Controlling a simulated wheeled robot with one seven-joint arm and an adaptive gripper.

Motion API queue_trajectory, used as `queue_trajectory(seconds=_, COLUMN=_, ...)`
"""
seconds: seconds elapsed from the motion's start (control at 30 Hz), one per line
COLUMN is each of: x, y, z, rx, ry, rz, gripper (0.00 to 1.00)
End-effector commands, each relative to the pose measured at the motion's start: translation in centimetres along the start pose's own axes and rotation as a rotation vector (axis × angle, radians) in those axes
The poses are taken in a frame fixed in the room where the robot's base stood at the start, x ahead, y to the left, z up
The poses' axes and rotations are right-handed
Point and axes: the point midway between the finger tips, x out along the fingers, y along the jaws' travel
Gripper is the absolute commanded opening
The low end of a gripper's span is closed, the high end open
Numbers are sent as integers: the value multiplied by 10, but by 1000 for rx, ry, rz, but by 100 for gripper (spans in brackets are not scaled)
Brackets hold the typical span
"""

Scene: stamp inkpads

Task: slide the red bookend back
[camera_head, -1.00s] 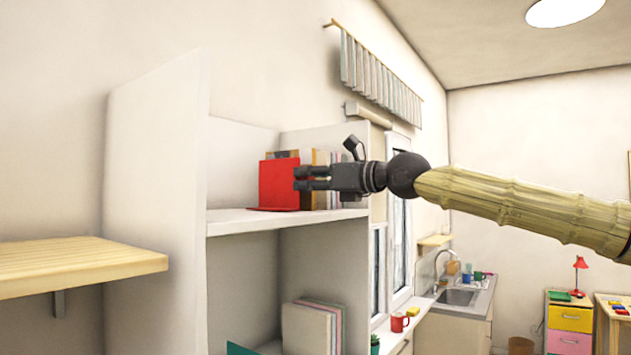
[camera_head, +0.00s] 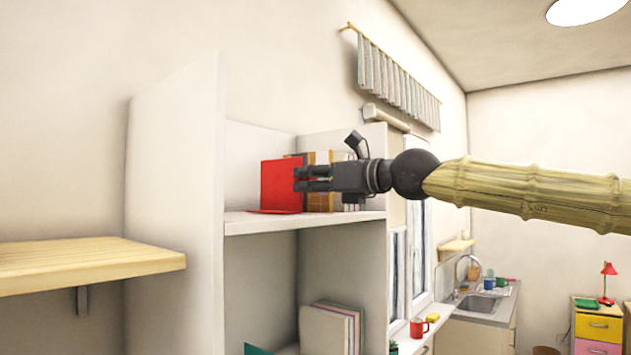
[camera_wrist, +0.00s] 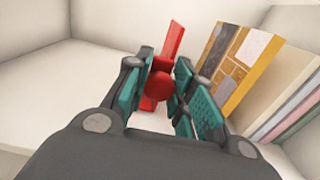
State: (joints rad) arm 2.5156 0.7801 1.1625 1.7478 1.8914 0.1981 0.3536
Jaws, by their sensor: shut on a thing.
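The red bookend (camera_head: 278,187) stands on the upper white shelf, left of a row of books (camera_head: 322,168). In the wrist view the bookend's thin red upright (camera_wrist: 174,45) carries a round red knob (camera_wrist: 159,86) near me. My gripper (camera_head: 299,180) reaches in from the right, its fingers at the bookend's right edge. In the wrist view my gripper (camera_wrist: 161,84) is shut on the knob between its teal pads. Part of the bookend is hidden by the fingers. The nearest book, brown and yellow (camera_wrist: 232,62), leans toward the bookend, with a gap between them.
The cabinet's left side panel (camera_head: 175,170) and back wall bound the shelf (camera_head: 300,219). Bare shelf lies left of the bookend. A wooden shelf board (camera_head: 85,265) sticks out at left. A lower compartment holds more books (camera_head: 335,325). A red mug (camera_head: 418,328) stands on the sill.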

Motion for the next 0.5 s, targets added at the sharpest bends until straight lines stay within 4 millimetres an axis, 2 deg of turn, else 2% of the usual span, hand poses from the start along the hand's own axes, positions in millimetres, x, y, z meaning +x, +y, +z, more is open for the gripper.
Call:
queue_trajectory(seconds=0.03, x=0, y=0, z=0, rx=0, ry=0, rz=0, gripper=26)
queue_trajectory(seconds=0.1, x=0, y=0, z=0, rx=0, ry=0, rz=-1, gripper=34)
queue_trajectory(seconds=0.5, x=-5, y=-2, z=0, rx=0, ry=-1, rz=-3, gripper=34)
